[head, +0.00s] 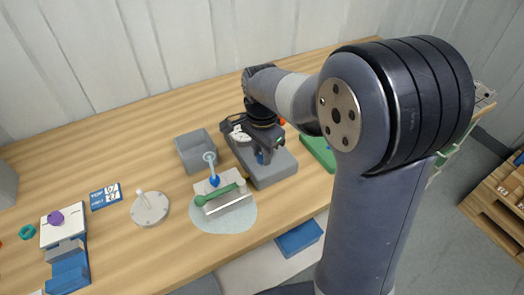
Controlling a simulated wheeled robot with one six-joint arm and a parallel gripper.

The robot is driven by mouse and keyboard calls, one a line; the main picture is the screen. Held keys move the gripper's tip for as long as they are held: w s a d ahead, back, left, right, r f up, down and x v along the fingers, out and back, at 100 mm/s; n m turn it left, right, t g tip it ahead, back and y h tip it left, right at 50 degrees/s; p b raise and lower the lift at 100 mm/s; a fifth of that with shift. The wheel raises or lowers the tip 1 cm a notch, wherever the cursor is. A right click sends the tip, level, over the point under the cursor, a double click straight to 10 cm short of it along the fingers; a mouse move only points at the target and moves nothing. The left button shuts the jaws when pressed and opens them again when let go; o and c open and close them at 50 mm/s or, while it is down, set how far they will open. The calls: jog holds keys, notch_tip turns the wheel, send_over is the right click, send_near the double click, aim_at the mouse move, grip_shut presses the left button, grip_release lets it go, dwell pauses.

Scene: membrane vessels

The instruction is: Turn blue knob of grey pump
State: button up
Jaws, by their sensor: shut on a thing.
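Only a small part of the knob shows; the fingers and wrist cover the rest. The knob's turn angle cannot be told. A white round gauge (238,133) sits at the pump's back left, partly behind my wrist.
A grey open bin (195,151) stands left of the pump. A white disc with a peg (150,209) and a blue device (67,272) are further left. A green tray (318,152) lies right.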

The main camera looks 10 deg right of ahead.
jog(key=shift+n, duration=0.3)
jog(key=n+p, duration=0.1)
jog(key=n, duration=0.3)
jog(key=shift+r, duration=0.1)
jog(key=n+p, duration=0.1)
jog(key=n, duration=0.4)
jog(key=shift+n, duration=0.3)
dwell(0.4)
jog(key=o, duration=1)
notch_tip(320, 180, up, 11)
jog(key=shift+f+p, duration=0.2)
jog(key=shift+p, duration=0.1)
